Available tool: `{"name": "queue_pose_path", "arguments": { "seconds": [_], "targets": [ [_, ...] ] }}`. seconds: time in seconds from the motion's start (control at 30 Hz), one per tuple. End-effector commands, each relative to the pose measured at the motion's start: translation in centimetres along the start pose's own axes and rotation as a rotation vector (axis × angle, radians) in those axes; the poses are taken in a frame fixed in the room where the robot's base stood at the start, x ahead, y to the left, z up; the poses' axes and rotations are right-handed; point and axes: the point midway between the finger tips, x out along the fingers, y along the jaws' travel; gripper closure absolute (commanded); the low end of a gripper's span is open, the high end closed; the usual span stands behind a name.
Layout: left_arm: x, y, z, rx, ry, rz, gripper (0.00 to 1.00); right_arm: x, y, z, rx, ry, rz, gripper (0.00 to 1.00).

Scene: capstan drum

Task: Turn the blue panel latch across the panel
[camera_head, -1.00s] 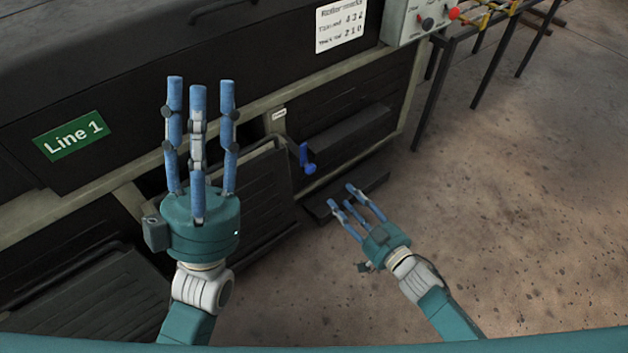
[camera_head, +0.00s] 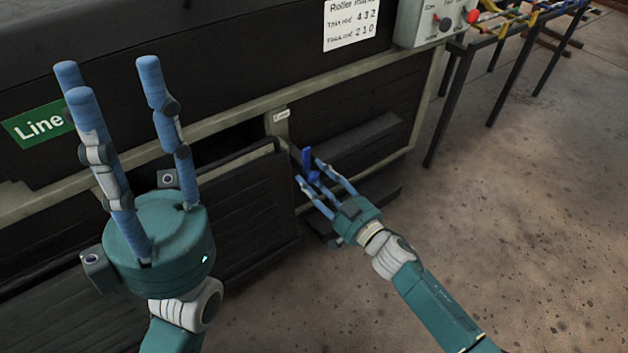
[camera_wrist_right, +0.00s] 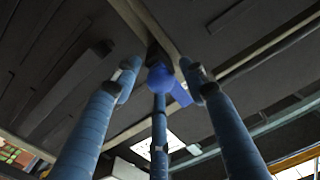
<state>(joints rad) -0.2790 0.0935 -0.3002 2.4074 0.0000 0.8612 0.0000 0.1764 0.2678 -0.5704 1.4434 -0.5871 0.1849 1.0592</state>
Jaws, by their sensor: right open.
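The blue panel latch (camera_head: 308,161) is a small blue handle on the dark machine front, just right of a pale upright post. In the right wrist view the latch (camera_wrist_right: 162,78) shows as a round blue knob with a flat arm, ahead of the fingers. My right gripper (camera_head: 324,186) is open, its blue fingers spread around or just short of the latch; contact cannot be told. It also shows in the right wrist view (camera_wrist_right: 160,100). My left gripper (camera_head: 115,85) is raised at the left, away from the latch, fingers upright and apart, with nothing between them.
A dark ribbed panel (camera_head: 235,195) leans out left of the latch. A dark ledge (camera_head: 370,190) juts out low at the right. A control box (camera_head: 432,22) and a metal rack (camera_head: 500,45) stand at the upper right. The floor at right is clear.

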Motion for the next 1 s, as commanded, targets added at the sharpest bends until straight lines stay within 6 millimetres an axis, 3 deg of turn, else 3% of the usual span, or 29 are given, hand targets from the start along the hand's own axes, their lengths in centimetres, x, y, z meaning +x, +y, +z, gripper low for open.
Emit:
{"name": "queue_pose_path", "arguments": {
  "seconds": [0.4,0.6,1.0],
  "targets": [
    [0.18,0.04,0.11,0.001,0.006,0.004,0.6,0.88,-0.04,-0.02,0.0,-0.001,-0.001,0.59],
    [0.18,0.04,0.09,0.001,0.007,0.004,0.6,0.86,-0.07,0.03,0.0,-0.001,-0.001,0.99],
    [0.39,0.03,-0.08,0.001,0.011,0.003,0.6,0.8,-0.16,0.17,-0.034,-0.005,-0.002,1.0]
  ]
}}
